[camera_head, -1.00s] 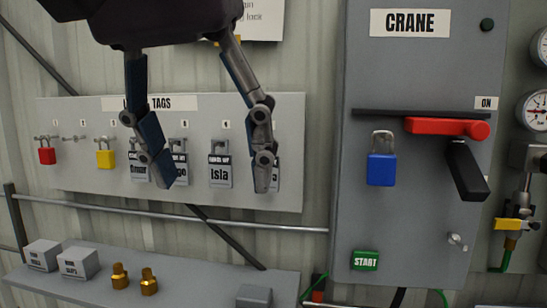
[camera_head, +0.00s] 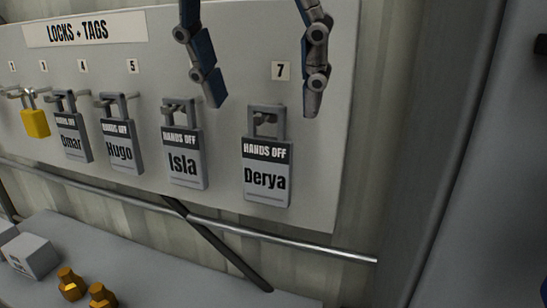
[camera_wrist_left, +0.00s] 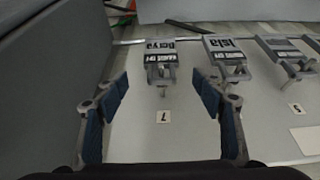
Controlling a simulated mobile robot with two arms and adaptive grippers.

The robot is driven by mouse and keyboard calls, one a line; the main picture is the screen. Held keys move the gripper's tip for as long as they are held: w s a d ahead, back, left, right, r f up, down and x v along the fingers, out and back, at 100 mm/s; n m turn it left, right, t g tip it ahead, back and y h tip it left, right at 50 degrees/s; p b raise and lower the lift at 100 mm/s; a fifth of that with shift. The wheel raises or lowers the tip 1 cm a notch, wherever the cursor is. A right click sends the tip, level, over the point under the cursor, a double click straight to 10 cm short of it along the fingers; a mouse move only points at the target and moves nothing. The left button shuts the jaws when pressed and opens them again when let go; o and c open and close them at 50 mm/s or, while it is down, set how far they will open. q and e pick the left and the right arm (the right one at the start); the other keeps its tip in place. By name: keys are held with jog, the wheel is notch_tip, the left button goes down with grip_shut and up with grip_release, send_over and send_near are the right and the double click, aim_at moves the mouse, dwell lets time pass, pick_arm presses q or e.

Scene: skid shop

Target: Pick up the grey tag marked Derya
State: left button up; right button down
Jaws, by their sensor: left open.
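The grey tag marked Derya (camera_head: 267,178) hangs by its shackle from a peg under number 7, at the right end of the board, in the head view. In the left wrist view the Derya tag (camera_wrist_left: 161,50) appears upside down, ahead of and between the fingers. My left gripper (camera_head: 262,102) is open and empty, its two fingers spread above and to either side of the Derya tag's shackle. The left gripper (camera_wrist_left: 158,90) also shows in the wrist view, its fingertips short of the tag. My right gripper is not in view.
The grey tags Isla (camera_head: 184,162), Hugo (camera_head: 122,150) and Omar (camera_head: 73,140) and a yellow padlock (camera_head: 35,120) hang to the left on the board (camera_head: 318,195). A rail (camera_head: 290,244) and a shelf (camera_head: 150,262) with brass fittings (camera_head: 71,284) lie below. A grey cabinet (camera_head: 475,190) stands right.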

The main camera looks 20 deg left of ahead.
aim_at(266, 138)
pick_arm(q)
jog(key=shift+s+f, duration=0.1)
jog(key=shift+f, duration=0.75)
jog(key=w+f, duration=0.1)
jog(key=f, duration=0.1)
jog(key=w+f, duration=0.1)
jog(key=shift+w+a+f, duration=0.1)
jog(key=shift+w+f, duration=0.3)
jog(key=shift+f, duration=0.1)
jog(key=shift+s, duration=0.25)
jog(key=shift+c, duration=1)
jog(key=c, duration=0.9)
jog(key=shift+c, duration=0.2)
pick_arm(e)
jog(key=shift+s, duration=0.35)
pick_arm(q)
jog(key=shift+p, duration=0.3)
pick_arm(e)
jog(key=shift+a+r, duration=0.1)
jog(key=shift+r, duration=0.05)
